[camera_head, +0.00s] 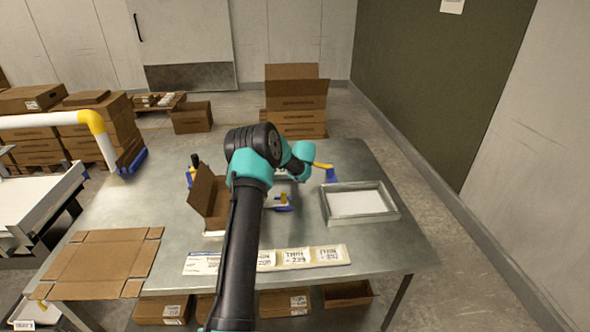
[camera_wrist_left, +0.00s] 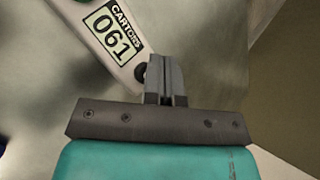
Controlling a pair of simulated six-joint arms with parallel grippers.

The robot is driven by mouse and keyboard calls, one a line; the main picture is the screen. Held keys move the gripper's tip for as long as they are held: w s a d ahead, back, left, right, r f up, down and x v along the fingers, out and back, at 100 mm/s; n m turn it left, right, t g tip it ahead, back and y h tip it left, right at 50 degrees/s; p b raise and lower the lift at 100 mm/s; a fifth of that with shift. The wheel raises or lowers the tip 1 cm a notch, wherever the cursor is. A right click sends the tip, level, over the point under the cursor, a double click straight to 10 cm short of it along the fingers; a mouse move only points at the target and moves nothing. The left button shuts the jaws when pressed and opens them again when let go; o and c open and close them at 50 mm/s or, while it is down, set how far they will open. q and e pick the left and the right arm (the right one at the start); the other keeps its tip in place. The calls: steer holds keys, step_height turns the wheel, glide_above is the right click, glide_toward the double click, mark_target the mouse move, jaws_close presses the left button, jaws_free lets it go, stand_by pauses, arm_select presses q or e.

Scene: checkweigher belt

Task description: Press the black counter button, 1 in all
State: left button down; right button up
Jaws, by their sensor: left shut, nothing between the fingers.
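The counter (camera_wrist_left: 125,62) shows in the left wrist view as a pale housing with a green display reading "CARTONS 061". A round black button (camera_wrist_left: 140,72) sits at its lower end, partly covered by my left gripper (camera_wrist_left: 163,62). The gripper is shut and empty, its fingertips over or right beside the button; I cannot tell whether they touch it. In the head view my left arm reaches over the table, and its wrist hides the fingertips. I cannot make out the counter there. My right gripper is not in view.
The metal table (camera_head: 400,245) holds an open carton (camera_head: 208,198) left of my arm, a grey-rimmed tray (camera_head: 390,214) at right, a label strip (camera_head: 335,254) in front and flattened cardboard (camera_head: 105,262) at left. A blue tool with a yellow handle (camera_head: 331,174) lies beyond the wrist.

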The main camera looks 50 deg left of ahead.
arm_select(q)
steer(key=shift+f, duration=0.2)
stand_by(0.6)
steer(key=shift+r, duration=0.8)
steer(key=shift+r, duration=0.1)
steer(key=shift+r, duration=2.45)
